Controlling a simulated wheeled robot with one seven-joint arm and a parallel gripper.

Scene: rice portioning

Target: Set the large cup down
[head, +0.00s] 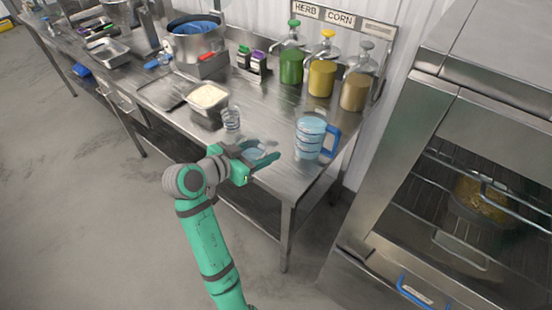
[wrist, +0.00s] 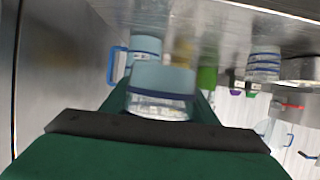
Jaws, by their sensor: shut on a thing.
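My gripper (head: 262,158) is at the front edge of the steel table in the head view, left of the pitcher. It is shut on the large cup (head: 257,153), a clear pale-blue cup that the fingers partly hide. In the wrist view the large cup (wrist: 160,92) shows a dark blue band and sits between the fingers. I cannot tell whether its base touches the table.
A measuring pitcher (head: 310,138) with a blue handle stands right of my gripper on the table (head: 270,112). A smaller clear cup (head: 231,119) stands behind, beside a tray of rice (head: 208,98). Dispensers (head: 322,78) line the back; an oven (head: 400,150) is at right.

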